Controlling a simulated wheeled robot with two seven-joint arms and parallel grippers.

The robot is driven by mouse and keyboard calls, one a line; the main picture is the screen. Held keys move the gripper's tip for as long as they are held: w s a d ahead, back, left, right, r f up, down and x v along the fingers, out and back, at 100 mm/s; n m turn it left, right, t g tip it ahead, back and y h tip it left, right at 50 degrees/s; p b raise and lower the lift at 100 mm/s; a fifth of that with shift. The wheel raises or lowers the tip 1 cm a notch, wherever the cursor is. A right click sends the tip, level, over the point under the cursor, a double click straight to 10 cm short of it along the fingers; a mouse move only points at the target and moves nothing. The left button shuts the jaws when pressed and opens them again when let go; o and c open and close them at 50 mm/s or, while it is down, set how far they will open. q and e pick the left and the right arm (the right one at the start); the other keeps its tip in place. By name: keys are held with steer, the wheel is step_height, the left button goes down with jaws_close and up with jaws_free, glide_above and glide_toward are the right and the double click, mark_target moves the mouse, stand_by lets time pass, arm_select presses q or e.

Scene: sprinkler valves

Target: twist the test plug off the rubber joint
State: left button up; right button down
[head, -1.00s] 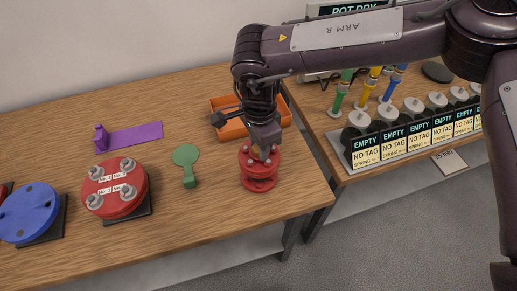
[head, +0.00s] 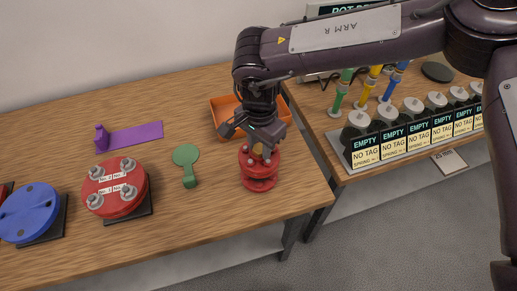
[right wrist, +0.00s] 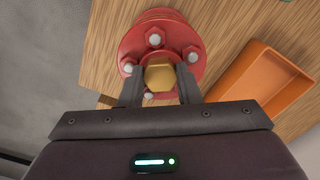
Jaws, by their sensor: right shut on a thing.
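The test plug is a brass hex-headed piece that shows in the right wrist view (right wrist: 159,76) between the fingers, over the middle of a red flanged joint (right wrist: 150,35). In the head view the red joint (head: 259,172) stands upright near the table's front right. My right gripper (head: 262,146) points down at the top of the joint, and it also shows in the right wrist view (right wrist: 159,84), shut on the plug. The plug's lower part is hidden, so I cannot tell how far it sits in the joint. My left gripper is not in view.
An orange tray (head: 225,105) is just behind the gripper. To the left are a green paddle (head: 187,157), a red bolted cover (head: 112,200), a purple bracket (head: 136,135) and a blue disc (head: 30,213). Tagged spring holders (head: 393,150) stand on the right table.

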steer(key=shift+r+p, duration=2.25)
steer(key=shift+r, duration=0.9)
steer(key=shift+w+d, duration=0.1)
steer(key=shift+d, duration=0.3)
steer(key=s+d+m+b, duration=0.1)
steer(key=s+d+b, duration=0.1)
steer(key=d, duration=0.7)
steer(key=s+d+m+b, duration=0.1)
steer(key=s+d+b, duration=0.1)
steer(key=d, duration=0.7)
steer(key=shift+s+d, duration=0.15)
steer(key=shift+s, duration=0.6)
